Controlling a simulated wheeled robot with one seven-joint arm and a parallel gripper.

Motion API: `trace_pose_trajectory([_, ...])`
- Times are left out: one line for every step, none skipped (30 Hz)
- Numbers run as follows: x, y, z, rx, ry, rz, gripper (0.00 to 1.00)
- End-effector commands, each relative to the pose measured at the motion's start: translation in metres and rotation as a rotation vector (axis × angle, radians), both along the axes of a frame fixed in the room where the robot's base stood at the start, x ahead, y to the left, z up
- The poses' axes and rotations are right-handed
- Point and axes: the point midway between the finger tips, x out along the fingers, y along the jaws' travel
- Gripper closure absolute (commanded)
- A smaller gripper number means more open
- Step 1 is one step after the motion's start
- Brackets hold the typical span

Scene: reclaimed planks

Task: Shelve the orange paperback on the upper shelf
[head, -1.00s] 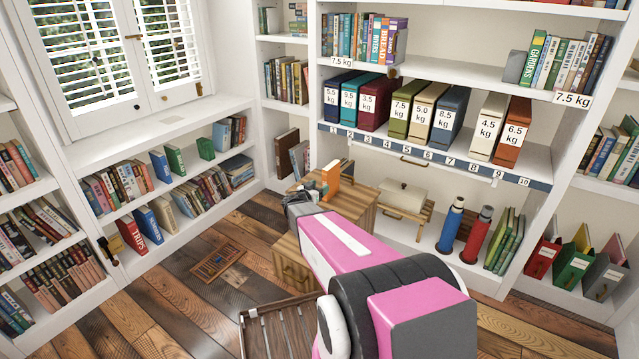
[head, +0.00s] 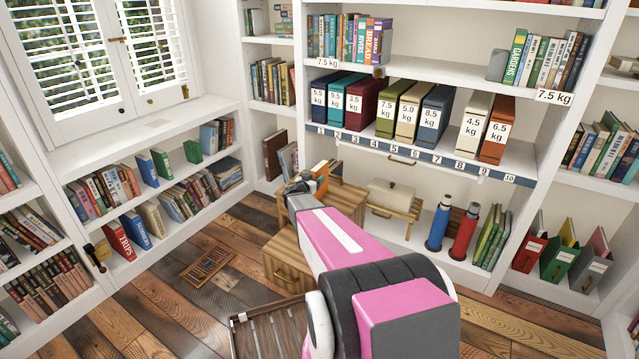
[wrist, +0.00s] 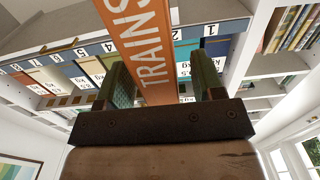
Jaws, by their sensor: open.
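The orange paperback (head: 320,184), with TRAINS in white on its spine, stands upright on the wooden cabinet in the head view. In the wrist view the orange paperback (wrist: 150,52) rises between the two fingers of my gripper (wrist: 163,78). The jaws are open, with a finger on either side of it; contact is not clear. In the head view my gripper (head: 298,186) is at the book's left, partly hidden by my arm. The upper shelf (head: 440,77) has books at its left and right ends and a wide bare stretch between.
Below the upper shelf, labelled binders (head: 390,110) stand above a numbered strip (head: 400,152). Blue and red flasks (head: 440,222) stand low on the right. A slatted wooden crate (head: 265,330) is on the floor near my arm. A wooden floor plaque (head: 208,265) lies left.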

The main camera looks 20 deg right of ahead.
Motion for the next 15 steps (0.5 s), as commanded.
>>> trace_pose_trajectory([0.0068,-0.0064,-0.001,0.0,0.0,-0.001,0.38])
trace_pose_trajectory([0.0088,-0.0091,-0.0011,0.001,0.001,0.0,0.38])
trace_pose_trajectory([0.0106,-0.0121,-0.0009,0.001,0.001,0.0,0.38])
trace_pose_trajectory([0.0114,-0.0137,-0.0008,0.0,0.001,0.0,0.38])
trace_pose_trajectory([0.0118,-0.0145,-0.0006,0.0,0.001,0.0,0.38])
trace_pose_trajectory([0.0118,-0.0148,-0.0004,0.0,0.001,0.0,0.38])
trace_pose_trajectory([0.0116,-0.0148,-0.0003,0.0,0.001,0.0,0.38])
trace_pose_trajectory([0.0114,-0.0146,-0.0002,0.0,0.001,0.001,0.38])
trace_pose_trajectory([0.0112,-0.0144,-0.0002,0.0,0.001,0.001,0.38])
trace_pose_trajectory([0.0112,-0.0144,-0.0002,0.0,0.001,0.001,0.38])
trace_pose_trajectory([0.0111,-0.0143,-0.0002,0.0,0.001,0.001,0.38])
trace_pose_trajectory([0.0111,-0.0143,-0.0001,0.0,0.001,0.001,0.51])
trace_pose_trajectory([0.0111,-0.0142,-0.0001,0.0,0.001,0.001,0.61])
trace_pose_trajectory([0.0111,-0.0141,-0.0001,0.0,0.001,0.001,0.71])
trace_pose_trajectory([0.0111,-0.0141,-0.0001,0.0,0.001,0.001,0.84])
